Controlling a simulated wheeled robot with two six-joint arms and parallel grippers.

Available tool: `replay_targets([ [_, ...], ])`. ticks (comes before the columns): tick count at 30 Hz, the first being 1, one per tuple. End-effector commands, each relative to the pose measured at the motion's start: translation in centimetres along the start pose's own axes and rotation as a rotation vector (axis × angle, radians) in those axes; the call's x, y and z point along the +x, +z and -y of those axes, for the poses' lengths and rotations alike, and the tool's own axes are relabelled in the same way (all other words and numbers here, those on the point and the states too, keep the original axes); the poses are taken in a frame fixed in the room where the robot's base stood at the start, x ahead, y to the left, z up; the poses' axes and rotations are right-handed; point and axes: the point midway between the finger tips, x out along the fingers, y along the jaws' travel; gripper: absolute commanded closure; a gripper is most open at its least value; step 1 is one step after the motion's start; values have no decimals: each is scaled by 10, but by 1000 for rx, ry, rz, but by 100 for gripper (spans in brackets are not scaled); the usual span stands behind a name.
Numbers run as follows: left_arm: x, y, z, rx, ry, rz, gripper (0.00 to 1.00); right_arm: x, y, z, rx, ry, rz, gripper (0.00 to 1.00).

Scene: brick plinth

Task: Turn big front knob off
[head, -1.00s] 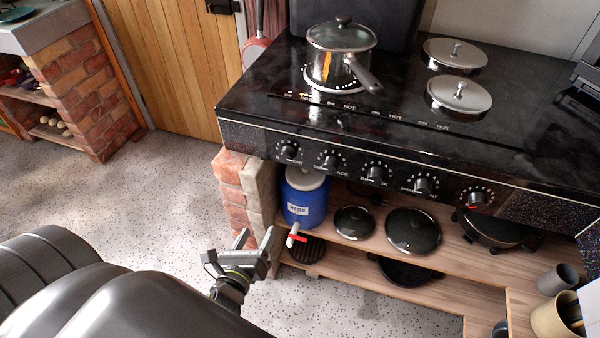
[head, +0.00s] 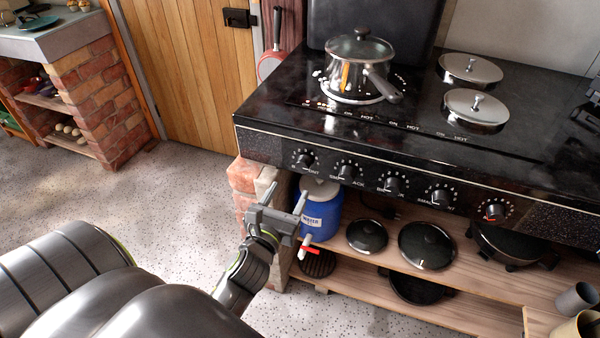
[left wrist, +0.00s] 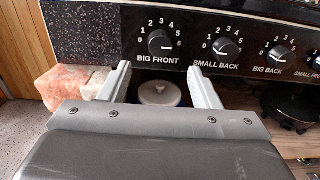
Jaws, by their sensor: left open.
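The big front knob (left wrist: 160,43) is a black dial on the stove's front panel, labelled BIG FRONT in the left wrist view. Its white mark seems to point right, toward the high numbers near 6. In the head view it is the leftmost knob (head: 303,158). My left gripper (head: 288,194) is open and empty, in front of and below this knob. In the left wrist view its two fingers (left wrist: 159,76) stand apart just below the knob's label, with the knob between their lines. The gripper does not appear to touch the knob. My right gripper is not in view.
The small back knob (left wrist: 226,47) is close on the right of the big front knob. A lidded pot (head: 358,70) stands on the stove top (head: 415,105). A blue water container (head: 322,212) and black lids sit on the wooden shelf (head: 375,245) below.

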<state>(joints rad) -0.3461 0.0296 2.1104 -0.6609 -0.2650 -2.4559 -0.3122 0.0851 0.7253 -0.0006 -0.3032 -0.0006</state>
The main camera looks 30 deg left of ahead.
Motion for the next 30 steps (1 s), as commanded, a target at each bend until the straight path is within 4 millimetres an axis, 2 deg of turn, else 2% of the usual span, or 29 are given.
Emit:
replay_targets([
  [7,45,-1,0,1,-3,3,43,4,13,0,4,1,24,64],
  [15,78,0,0,-1,-1,1,43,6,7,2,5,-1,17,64],
  [27,85,0,0,-1,0,-1,43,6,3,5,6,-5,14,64],
  [28,85,0,0,-1,0,-1,44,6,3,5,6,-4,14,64],
  [30,85,0,0,-1,0,-1,54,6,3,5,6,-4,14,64],
])
